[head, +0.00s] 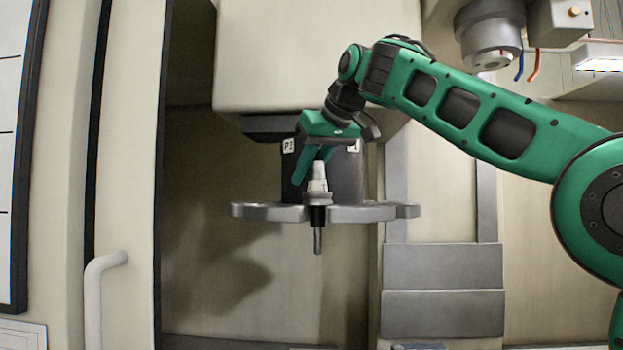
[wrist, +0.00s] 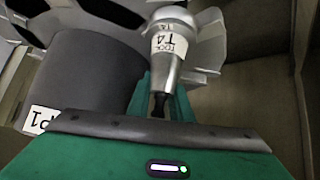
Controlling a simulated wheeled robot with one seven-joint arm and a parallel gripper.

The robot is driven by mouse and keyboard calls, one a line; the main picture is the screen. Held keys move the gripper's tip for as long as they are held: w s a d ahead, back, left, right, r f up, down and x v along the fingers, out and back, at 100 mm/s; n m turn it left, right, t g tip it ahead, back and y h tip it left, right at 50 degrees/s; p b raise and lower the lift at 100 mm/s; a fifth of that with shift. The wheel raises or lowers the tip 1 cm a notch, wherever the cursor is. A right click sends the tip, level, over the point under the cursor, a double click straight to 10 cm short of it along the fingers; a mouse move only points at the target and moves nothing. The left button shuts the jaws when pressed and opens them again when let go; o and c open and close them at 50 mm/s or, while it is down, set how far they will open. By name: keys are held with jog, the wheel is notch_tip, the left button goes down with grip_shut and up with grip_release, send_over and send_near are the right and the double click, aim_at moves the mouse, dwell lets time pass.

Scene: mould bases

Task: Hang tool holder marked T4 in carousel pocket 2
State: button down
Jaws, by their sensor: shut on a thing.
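The tool holder (head: 317,184) is upright with its pale taper up, a dark band below its collar and a thin grey shank pointing down. In the wrist view its label reads T4 (wrist: 172,42). My gripper (head: 313,162) is above and around its upper end, shut on it; the green fingers also show in the wrist view (wrist: 161,98). The grey carousel disc (head: 362,213) has scalloped edges. The holder stands at its front edge, level with the disc; I cannot tell whether it is seated in a pocket. A P1 label (head: 289,146) is on the dark hub.
The dark hub (wrist: 92,80) stands close beside my gripper in the wrist view. A large beige housing (head: 310,60) hangs above the carousel. A beige door edge with a white handle (head: 100,285) is at left. The space below the carousel is open.

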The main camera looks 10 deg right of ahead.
jog(key=shift+f, duration=0.15)
dwell(0.5)
jog(key=c, duration=1.5)
grip_release()
jog(key=shift+f, duration=0.15)
jog(key=v, duration=1)
jog(key=shift+s+r, duration=0.25)
jog(key=shift+r, duration=0.15)
